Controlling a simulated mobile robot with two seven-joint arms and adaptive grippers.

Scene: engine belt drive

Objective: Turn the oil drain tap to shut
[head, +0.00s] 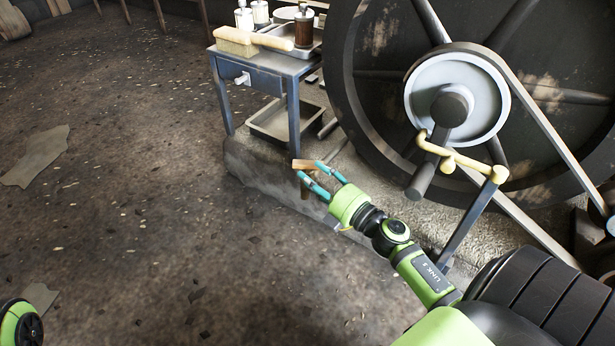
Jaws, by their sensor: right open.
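The oil drain tap is most likely the small brown T-shaped piece (300,164) at the edge of the stone plinth, below the metal table. Its crossbar lies roughly level in the picture, and a short stem hangs below it. My right gripper (311,168) is open, with its two teal fingers at the tap, one by the right end of the bar and one by the stem. I cannot tell whether the fingers touch it. My left gripper is out of the picture; only a green part of my left arm shows at the bottom left corner.
A metal table (262,78) holds a brush (238,42), bottles and a tray; another tray (285,119) sits beneath. A large dark flywheel (375,95), pale pulley (425,85), belt and cream lever (462,158) stand to the right. The floor (130,220) at left is mostly clear.

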